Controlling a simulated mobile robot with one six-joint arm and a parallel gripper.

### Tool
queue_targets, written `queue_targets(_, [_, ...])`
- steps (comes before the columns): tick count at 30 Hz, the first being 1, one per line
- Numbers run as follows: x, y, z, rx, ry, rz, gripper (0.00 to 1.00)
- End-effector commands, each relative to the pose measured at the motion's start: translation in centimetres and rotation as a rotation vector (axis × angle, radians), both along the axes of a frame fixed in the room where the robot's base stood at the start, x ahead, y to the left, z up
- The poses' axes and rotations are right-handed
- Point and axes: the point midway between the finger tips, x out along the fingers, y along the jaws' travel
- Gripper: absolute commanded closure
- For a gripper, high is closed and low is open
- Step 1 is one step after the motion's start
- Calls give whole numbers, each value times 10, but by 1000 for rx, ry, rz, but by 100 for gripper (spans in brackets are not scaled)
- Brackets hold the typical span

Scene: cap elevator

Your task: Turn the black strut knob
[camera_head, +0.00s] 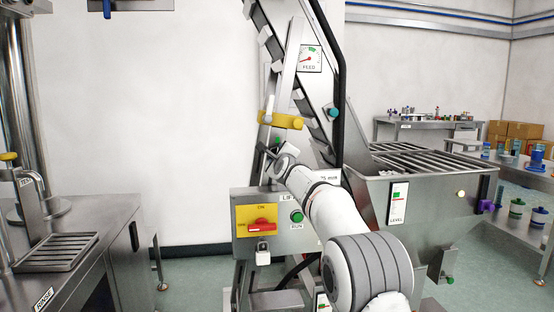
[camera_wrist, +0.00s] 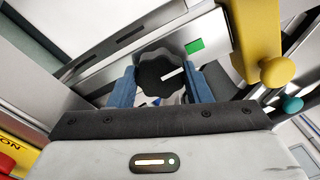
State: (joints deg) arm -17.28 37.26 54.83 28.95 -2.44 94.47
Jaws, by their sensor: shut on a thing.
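The black strut knob (camera_wrist: 160,72) is a dark, lobed knob with a white pointer line, in the upper middle of the wrist view. The pointer line aims right and a little up, toward a green mark (camera_wrist: 194,46) on the strut's metal face. My gripper (camera_wrist: 168,80) has its two blue fingers on either side of the knob and is shut on it. In the head view my gripper (camera_head: 272,160) reaches the inclined strut (camera_head: 284,80) below a yellow bracket; the knob there is hidden by my arm.
A yellow bracket with a rounded knob (camera_wrist: 278,71) lies close right of my gripper, with a teal knob (camera_wrist: 292,104) beyond. Below my arm is the control box with a red switch (camera_head: 262,225) and green RUN button (camera_head: 297,216). A slatted hopper (camera_head: 478,166) stands right.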

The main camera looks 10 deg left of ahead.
Motion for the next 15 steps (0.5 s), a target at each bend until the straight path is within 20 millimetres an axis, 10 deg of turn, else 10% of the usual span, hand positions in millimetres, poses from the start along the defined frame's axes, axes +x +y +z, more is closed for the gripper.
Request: queue_targets(15, [1,0,-3,60,22,-1,79])
